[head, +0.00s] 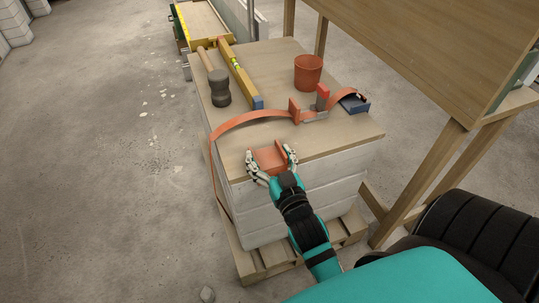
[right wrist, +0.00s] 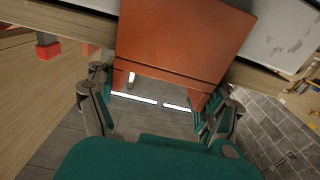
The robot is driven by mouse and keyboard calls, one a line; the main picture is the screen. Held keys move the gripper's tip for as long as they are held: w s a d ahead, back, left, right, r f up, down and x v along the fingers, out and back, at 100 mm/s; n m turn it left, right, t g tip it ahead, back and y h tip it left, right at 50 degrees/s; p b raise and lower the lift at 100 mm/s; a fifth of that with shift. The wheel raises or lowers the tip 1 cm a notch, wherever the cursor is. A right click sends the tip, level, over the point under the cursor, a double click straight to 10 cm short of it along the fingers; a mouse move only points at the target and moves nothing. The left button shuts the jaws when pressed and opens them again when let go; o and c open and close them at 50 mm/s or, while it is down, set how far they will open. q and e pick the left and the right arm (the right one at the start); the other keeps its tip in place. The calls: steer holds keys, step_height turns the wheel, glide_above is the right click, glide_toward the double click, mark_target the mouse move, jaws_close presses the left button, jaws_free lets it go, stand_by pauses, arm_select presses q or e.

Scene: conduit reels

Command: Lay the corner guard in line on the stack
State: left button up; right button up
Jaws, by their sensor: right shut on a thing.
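The orange corner guard (head: 269,157) is between the fingers of my right gripper (head: 271,154), which is shut on it at the near edge of the stack. In the right wrist view the guard (right wrist: 185,40) fills the upper middle, with a bend line across it and a finger at each side. I cannot tell whether it touches the stack. The stack (head: 285,195) is pale wrapped blocks under a wooden top board (head: 345,135), on a pallet (head: 255,262). An orange strap (head: 250,118) runs up its left side and across the top to a metal buckle (head: 316,115). My left gripper is out of view.
On the board stand a terracotta-coloured pot (head: 308,72), a dark-headed mallet (head: 219,88), a yellow level (head: 240,75) and a blue item (head: 354,103) at the strap's right end. A wooden table (head: 430,40) stands close on the right. Floor at left is mostly clear.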

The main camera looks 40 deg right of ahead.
steer(key=o, duration=1.1)
step_height(320, 180, up, 10)
